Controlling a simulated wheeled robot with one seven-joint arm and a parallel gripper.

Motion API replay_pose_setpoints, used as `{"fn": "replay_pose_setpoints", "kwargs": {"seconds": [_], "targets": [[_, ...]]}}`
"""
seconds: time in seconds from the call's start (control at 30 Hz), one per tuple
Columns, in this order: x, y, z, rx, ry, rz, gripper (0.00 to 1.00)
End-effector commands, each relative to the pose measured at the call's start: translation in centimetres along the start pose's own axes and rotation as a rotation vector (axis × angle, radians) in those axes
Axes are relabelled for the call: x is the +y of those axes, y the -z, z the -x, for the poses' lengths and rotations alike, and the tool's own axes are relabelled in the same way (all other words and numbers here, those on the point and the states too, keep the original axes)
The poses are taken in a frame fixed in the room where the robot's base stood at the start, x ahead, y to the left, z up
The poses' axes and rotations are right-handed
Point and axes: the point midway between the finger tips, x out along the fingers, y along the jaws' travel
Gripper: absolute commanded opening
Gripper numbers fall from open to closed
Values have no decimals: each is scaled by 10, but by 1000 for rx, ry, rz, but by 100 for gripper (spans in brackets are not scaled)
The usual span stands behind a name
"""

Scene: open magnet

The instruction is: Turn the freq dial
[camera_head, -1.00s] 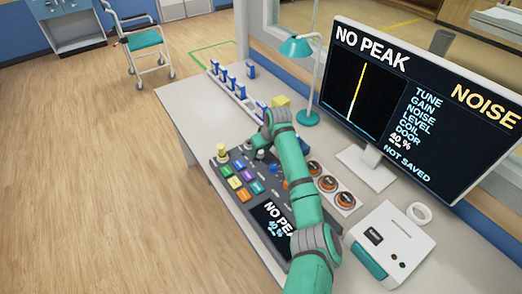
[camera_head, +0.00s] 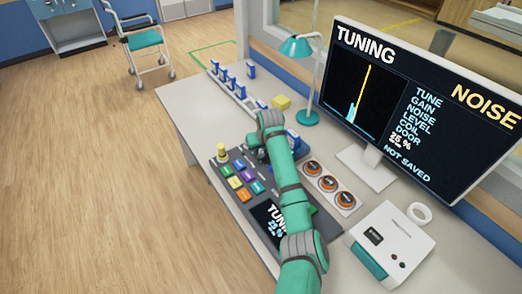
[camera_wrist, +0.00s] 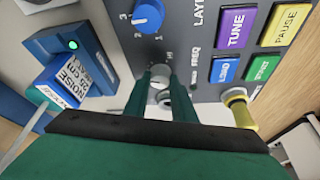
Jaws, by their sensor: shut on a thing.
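The freq dial (camera_wrist: 160,76) is a small grey knob beside the FREQ label on the dark control panel (camera_wrist: 222,14) in the wrist view. My gripper (camera_wrist: 160,84) is shut on it, one green finger on each side. In the head view my arm covers the dial and my fingertips. The monitor (camera_head: 405,110) reads TUNING and NOISE, with a yellow line and a pale peak low at the left. The panel's small screen also reads TUNING, with a percent figure that looks like 25.
A blue pointer knob (camera_wrist: 148,14) and coloured buttons, such as TUNE (camera_wrist: 236,27), are close around my gripper. A blue block (camera_wrist: 66,82) labelled NOISE lies to the left. Orange-ringed dials (camera_head: 328,183), a lamp (camera_head: 298,47) and a white box (camera_head: 392,245) stand on the desk.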

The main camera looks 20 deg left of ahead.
Motion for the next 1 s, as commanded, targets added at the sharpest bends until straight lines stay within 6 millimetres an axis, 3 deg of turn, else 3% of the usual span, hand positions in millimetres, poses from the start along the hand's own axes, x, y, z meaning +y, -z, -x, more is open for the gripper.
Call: {"fn": "replay_pose_setpoints", "kwargs": {"seconds": [0.4,0.97,1.0], "targets": [[-3,1,0,1,-81,-196,1],[-1,1,1,1,-96,-231,1],[-1,1,1,1,-96,-231,30]]}}
